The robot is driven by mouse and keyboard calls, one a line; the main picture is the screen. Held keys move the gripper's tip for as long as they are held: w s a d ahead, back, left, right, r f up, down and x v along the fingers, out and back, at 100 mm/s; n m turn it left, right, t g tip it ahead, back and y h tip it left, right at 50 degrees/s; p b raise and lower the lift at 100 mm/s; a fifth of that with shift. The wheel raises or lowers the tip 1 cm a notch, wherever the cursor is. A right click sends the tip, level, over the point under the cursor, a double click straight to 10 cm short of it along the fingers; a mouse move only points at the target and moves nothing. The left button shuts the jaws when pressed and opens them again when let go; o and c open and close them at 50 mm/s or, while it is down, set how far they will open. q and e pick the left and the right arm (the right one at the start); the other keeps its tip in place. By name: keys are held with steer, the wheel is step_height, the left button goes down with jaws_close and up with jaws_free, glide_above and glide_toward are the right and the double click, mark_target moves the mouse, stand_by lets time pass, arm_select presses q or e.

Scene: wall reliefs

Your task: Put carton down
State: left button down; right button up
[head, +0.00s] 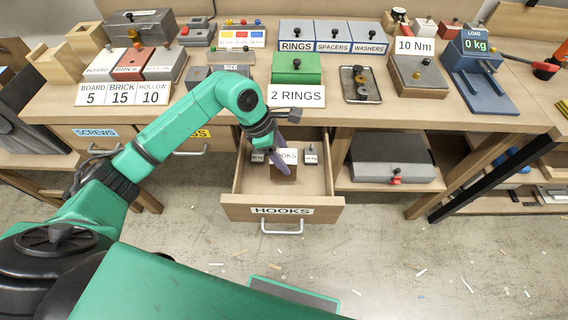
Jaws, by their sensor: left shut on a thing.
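A small brown carton (288,173) with a white HOOKS label shows inside the open drawer (281,212) marked HOOKS, below the workbench. My left arm reaches in from the left and bends down over the drawer. My left gripper (279,160) is shut on the carton, and its dark fingers and wrist hide part of the carton and label. I cannot tell whether the carton's underside touches the drawer floor. My right gripper is not in view.
Two small labelled items (310,155) (257,157) sit at the drawer's back, on either side of the carton. The workbench (340,114) above carries bins, signs and a blue load scale (473,70). A grey case (391,160) lies on the shelf at right.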

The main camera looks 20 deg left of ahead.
arm_select(q)
step_height(320, 180, down, 5)
steer(key=shift+s+f+p, duration=0.1)
steer(key=shift+s+p, duration=0.05)
steer(key=shift+p, duration=0.15)
steer(key=shift+f, duration=0.1)
steer(key=shift+c, duration=0.8)
jaws_free()
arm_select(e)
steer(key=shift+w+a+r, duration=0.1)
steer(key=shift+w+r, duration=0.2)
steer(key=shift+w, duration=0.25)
arm_select(q)
steer(key=shift+r, duration=0.25)
steer(key=b+v, duration=0.2)
steer(key=v, duration=0.9)
steer(key=shift+a+r, duration=0.25)
steer(key=shift+r, duration=0.1)
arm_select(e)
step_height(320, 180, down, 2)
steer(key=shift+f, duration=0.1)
arm_select(q)
steer(key=shift+s, duration=0.1)
